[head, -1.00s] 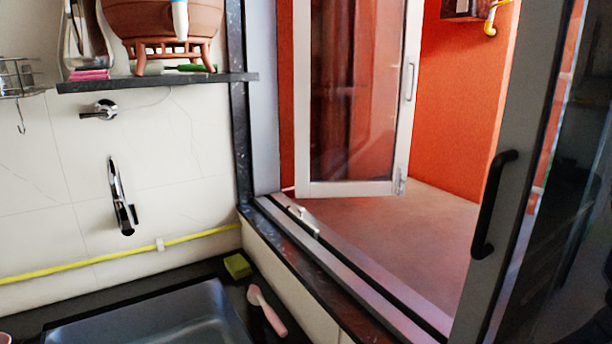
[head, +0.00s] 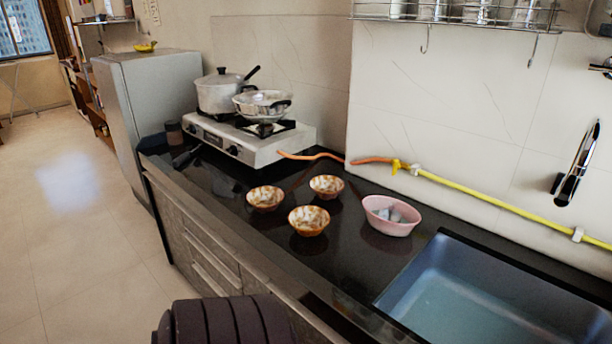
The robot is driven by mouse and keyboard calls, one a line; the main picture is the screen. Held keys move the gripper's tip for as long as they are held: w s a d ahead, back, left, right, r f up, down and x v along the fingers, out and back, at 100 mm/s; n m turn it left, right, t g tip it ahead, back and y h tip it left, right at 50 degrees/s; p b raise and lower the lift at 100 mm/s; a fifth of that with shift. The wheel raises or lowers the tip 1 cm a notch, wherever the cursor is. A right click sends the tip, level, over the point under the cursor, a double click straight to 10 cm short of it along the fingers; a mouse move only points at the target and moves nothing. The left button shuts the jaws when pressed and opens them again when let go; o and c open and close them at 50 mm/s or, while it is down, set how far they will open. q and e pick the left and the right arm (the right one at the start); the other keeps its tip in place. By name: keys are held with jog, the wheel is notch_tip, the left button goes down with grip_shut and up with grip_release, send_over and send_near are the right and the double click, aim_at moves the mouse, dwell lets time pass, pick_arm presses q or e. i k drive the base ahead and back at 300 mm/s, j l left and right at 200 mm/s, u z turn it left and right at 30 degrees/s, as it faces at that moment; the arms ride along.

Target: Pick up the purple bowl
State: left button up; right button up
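No clearly purple bowl shows. The nearest in colour is a pink oval bowl (head: 390,228), on the black counter just left of the sink, with pale greyish items in it. To its left stand three small orange-brown patterned bowls: one at the back (head: 327,194), one at the left (head: 265,205) and one nearer the front (head: 308,233). All stand upright and apart. Neither of my grippers is in view.
The black counter (head: 250,247) runs from the blue-grey sink (head: 470,262) to a gas stove (head: 245,150) carrying a pot (head: 219,97) and a pan (head: 262,104). A yellow-orange hose (head: 480,204) runs along the wall. Open floor (head: 75,245) lies at the left.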

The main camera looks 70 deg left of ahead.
aim_at(326, 187)
jog(key=u, duration=2.05)
jog(key=z, duration=0.3)
jog(key=i+j+z, duration=0.15)
jog(key=j+z, duration=0.2)
jog(key=j, duration=0.2)
jog(key=j+z, duration=0.3)
jog(key=j, duration=0.3)
